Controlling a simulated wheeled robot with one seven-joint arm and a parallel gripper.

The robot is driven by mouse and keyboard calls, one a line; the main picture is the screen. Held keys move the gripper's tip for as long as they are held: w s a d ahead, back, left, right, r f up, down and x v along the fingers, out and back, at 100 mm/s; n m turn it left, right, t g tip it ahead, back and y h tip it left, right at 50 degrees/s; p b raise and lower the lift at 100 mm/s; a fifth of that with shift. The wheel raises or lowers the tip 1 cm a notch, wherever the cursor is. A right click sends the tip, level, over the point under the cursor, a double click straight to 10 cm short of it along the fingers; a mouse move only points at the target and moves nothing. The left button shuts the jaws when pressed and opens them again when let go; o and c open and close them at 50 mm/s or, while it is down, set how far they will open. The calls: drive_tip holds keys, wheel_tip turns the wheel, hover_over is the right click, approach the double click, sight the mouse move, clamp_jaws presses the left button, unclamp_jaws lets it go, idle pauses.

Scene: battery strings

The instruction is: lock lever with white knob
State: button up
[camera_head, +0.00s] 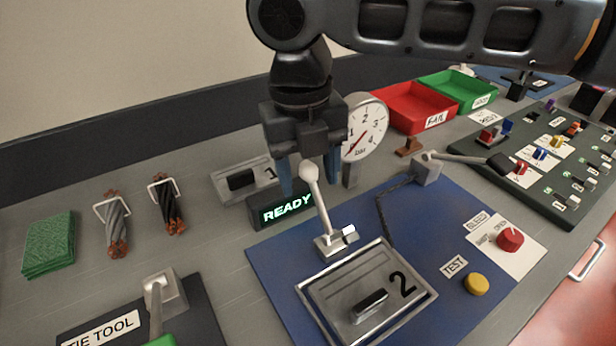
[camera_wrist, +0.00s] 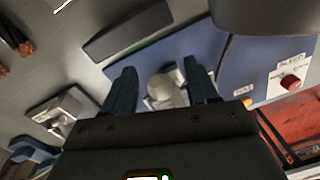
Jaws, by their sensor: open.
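The lever (camera_head: 321,205) with a white knob (camera_head: 309,173) stands up from a small metal base (camera_head: 336,243) on the blue mat, leaning slightly left toward its top. My gripper (camera_head: 310,180) points down over it, with blue fingers. In the wrist view, the white knob (camera_wrist: 161,88) lies between the two open fingers of my gripper (camera_wrist: 161,90), nearer the middle, with gaps on both sides. I cannot tell whether a finger touches it.
A lit READY sign (camera_head: 287,207) stands just left of the lever, and a dial gauge (camera_head: 364,127) stands behind. A framed plate marked 2 (camera_head: 425,291) lies in front. A yellow TEST button (camera_head: 476,284) and red BLEED knob (camera_head: 510,239) are to the right.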

drive_tip(key=shift+d+f, duration=0.1)
drive_tip(key=shift+f, duration=0.8)
drive_tip(key=shift+c, duration=0.3)
clamp_jaws()
